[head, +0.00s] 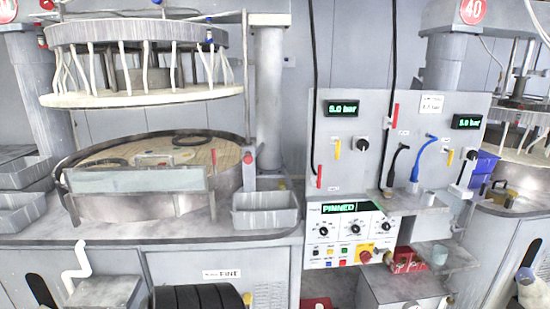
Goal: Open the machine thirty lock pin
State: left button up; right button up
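The left machine has a raised upper platen (150,45) with several white strips hanging below it, above a round lower platen (215,195). A thin upright bar (246,85) stands at its right side, with a small red knob (248,158) at its lower end; it may be the lock pin, but I cannot tell for sure. The control box (350,235) shows "PINNED" on its green display (352,208). The round sign at the top left is cut off and its number is not clear.
A grey bin (265,210) sits right of the lower platen. A panel (345,135) with gauges, levers and hoses stands mid-right. Machine 40's red sign (473,11) is at the upper right.

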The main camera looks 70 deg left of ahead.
aim_at(249, 159)
jog(key=u, duration=0.25)
jog(key=i, duration=0.75)
jog(key=u, duration=1.1)
jog(key=i, duration=0.5)
jog(key=u, duration=0.45)
